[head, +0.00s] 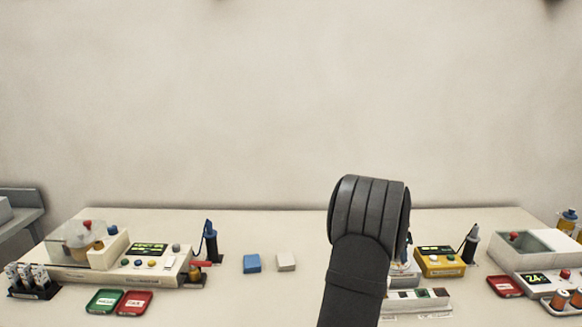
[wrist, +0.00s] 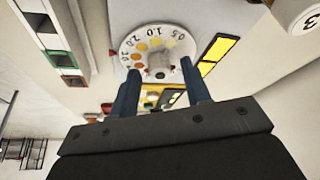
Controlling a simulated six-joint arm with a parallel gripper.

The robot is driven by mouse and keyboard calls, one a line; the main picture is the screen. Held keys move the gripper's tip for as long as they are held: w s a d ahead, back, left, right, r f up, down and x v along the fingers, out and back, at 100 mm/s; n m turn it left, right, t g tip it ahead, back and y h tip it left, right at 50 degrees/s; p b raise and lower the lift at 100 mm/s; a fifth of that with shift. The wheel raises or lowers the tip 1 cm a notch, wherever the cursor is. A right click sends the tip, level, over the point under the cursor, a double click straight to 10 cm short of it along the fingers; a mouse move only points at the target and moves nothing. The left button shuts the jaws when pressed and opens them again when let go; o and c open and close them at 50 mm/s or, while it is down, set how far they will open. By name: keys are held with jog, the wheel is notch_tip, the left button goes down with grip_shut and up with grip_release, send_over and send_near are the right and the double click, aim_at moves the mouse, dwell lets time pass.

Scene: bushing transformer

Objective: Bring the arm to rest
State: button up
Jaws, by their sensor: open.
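My gripper (wrist: 160,70) shows in the wrist view with its two dark blue fingers spread apart and nothing held between them. A white numbered dial (wrist: 131,42) with a small grey knob (wrist: 158,60) lies just beyond the fingertips, and the knob appears between them. I cannot tell whether the fingers touch it. In the head view my dark arm rises at right of centre and hides my gripper and part of the equipment behind it.
A beige tester (head: 135,262), red and green trays (head: 104,301) are at left. Blue and white blocks (head: 252,263) lie mid-table, with clear table around them.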

jog(key=v, duration=1.7)
jog(key=x, duration=1.7)
jog(key=shift+d+f, duration=0.1)
jog(key=shift+f, duration=0.1)
jog(key=n+t, duration=0.1)
jog(key=n, duration=0.1)
jog(key=shift+s+r+n, duration=0.1)
jog(key=shift+n, duration=0.2)
jog(key=shift+n+t+y, duration=0.3)
jog(key=shift+n+y, duration=0.2)
jog(key=shift+n, duration=0.75)
jog(key=shift+n+t+y, duration=0.3)
jog(key=shift+n+y, duration=0.2)
jog(key=shift+n, duration=0.75)
jog(key=v, duration=0.7)
jog(key=shift+r, duration=0.35)
jog(key=shift+s, duration=0.1)
